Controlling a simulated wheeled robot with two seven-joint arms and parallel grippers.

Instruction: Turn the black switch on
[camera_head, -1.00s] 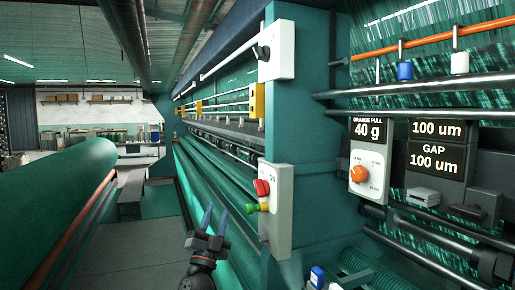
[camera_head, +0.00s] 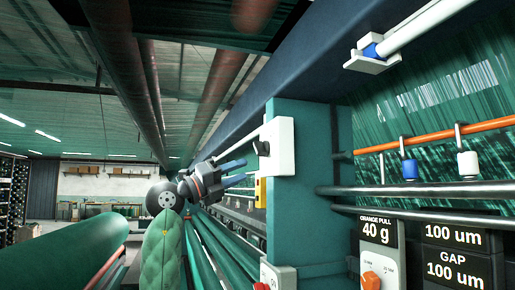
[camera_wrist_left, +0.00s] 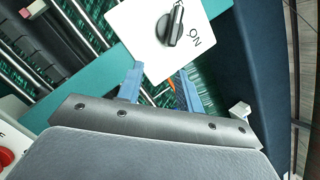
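The black switch (camera_head: 263,148) is a rotary knob on a white box (camera_head: 283,150) on the teal machine column. In the left wrist view the knob (camera_wrist_left: 170,26) shows close up on its white plate (camera_wrist_left: 142,40). The word ON is printed beside it, and the knob's long axis does not point at that word. My left gripper (camera_head: 245,172) is raised to the left of the box, slightly lower than the switch. Its two blue fingers are apart with nothing between them; they also show in the left wrist view (camera_wrist_left: 160,88). My right gripper is not in view.
A lower white box with a red button (camera_head: 261,286) is at the bottom of the head view. A panel with an orange knob (camera_head: 371,281) and displays (camera_head: 458,252) is at the right. Metal rails (camera_head: 430,190) cross there. A large green roll (camera_head: 70,248) lies at left.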

